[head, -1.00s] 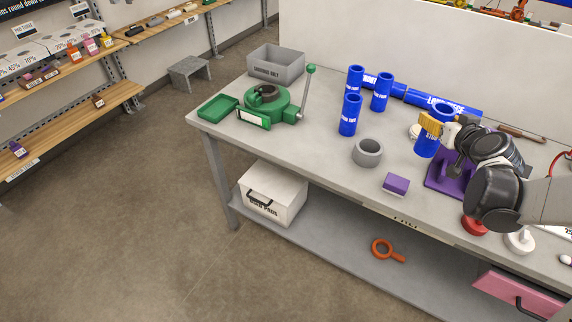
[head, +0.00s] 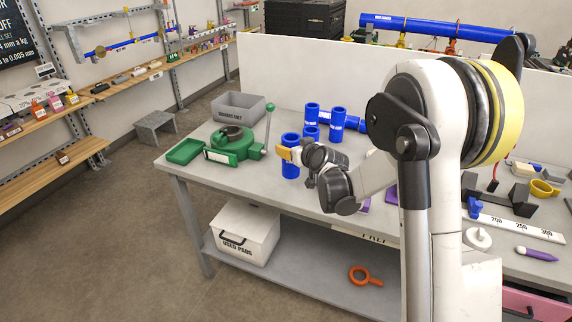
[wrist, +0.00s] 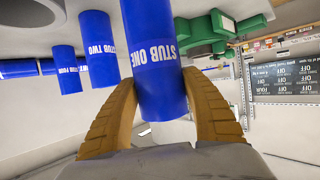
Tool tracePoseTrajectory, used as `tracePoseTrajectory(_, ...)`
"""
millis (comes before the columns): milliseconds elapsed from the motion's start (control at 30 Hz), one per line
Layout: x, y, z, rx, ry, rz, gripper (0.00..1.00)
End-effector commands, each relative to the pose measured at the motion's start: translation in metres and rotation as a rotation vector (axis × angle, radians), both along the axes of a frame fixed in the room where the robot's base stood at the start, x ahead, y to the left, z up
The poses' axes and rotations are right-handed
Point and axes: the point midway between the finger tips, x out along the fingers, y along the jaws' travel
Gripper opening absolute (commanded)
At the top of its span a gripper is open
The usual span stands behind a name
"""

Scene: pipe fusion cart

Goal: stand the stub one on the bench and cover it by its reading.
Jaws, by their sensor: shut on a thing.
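Stub one (head: 290,168) is a blue upright cylinder near the bench's left part, just right of the green lever tool (head: 232,143). My gripper (head: 288,152), with yellow-brown fingers, is shut around its upper part. In the wrist view stub one (wrist: 152,50) stands between both fingers, its white label upside down. I cannot tell whether its foot touches the bench (head: 230,176). Stub two (wrist: 97,48) stands beside it in the wrist view, with another blue stub (wrist: 66,68) farther left. Several blue stubs (head: 337,122) stand behind it in the head view.
A green tray (head: 185,151) and grey bin (head: 240,106) sit at the left end. My arm hides much of the bench's middle. A white cap (head: 478,238), a ruler (head: 520,227) and a purple marker (head: 537,254) lie at right. A used-pads box (head: 245,232) is below.

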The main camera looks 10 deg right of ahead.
Motion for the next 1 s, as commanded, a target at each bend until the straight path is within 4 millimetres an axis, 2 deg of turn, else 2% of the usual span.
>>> tracePoseTrajectory(100, 0.006, 0.01, -0.008, -0.001, 0.0, 0.001, 0.16)
tracePoseTrajectory(233, 0.007, 0.012, -0.015, 0.0, 0.0, -0.001, 0.16)
tracePoseTrajectory(467, 0.007, 0.012, -0.048, 0.0, 0.0, -0.001, 0.16)
tracePoseTrajectory(833, 0.007, 0.012, -0.052, 0.0, 0.0, -0.001, 0.16)
tracePoseTrajectory(867, 0.007, 0.012, -0.052, 0.0, 0.0, -0.001, 0.6)
tracePoseTrajectory(900, 0.007, 0.012, -0.051, 0.0, 0.0, -0.001, 0.72)
tracePoseTrajectory(933, 0.007, 0.012, -0.051, 0.0, 0.0, -0.001, 0.76)
tracePoseTrajectory(1000, 0.007, 0.012, -0.051, 0.0, 0.0, -0.001, 0.76)
